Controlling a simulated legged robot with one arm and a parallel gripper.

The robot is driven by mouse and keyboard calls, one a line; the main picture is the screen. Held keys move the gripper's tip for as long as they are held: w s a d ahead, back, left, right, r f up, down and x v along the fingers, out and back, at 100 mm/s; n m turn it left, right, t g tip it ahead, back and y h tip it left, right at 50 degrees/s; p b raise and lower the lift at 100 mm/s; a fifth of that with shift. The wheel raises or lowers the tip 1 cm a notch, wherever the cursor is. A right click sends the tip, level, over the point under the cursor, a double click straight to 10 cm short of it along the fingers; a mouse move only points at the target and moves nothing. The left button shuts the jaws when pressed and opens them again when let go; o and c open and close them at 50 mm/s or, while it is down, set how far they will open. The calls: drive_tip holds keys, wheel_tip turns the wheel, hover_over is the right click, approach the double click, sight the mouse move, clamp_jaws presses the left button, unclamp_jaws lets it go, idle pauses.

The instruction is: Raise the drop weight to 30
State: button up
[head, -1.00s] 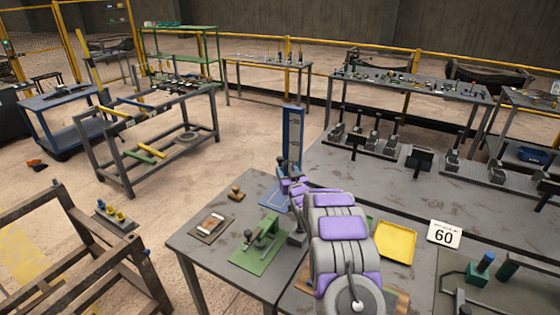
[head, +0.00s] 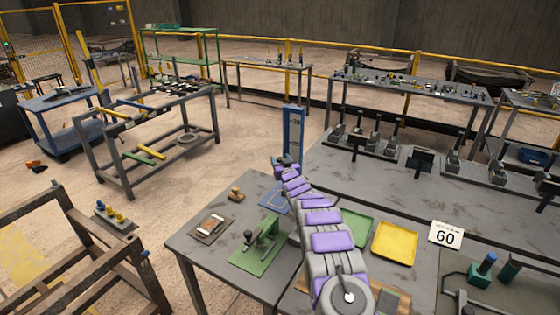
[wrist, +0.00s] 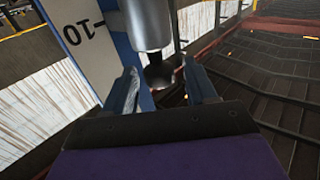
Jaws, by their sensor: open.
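The blue drop tower (head: 293,135) stands upright at the far edge of the near table. The drop weight (wrist: 148,22) is a grey metal cylinder in the wrist view, with a narrow neck and a dark rounded end. In the head view my gripper (head: 284,164) is small at the tower's lower part. The weight is not distinguishable there.
A green hand press (head: 262,240) and a small brown board (head: 211,228) are on the near table. Racks with levers stand farther right.

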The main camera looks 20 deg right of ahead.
drive_tip(key=shift+w+d, duration=0.1)
drive_tip(key=shift+w, duration=0.4)
drive_tip(key=shift+c, duration=0.2)
clamp_jaws()
idle(0.3)
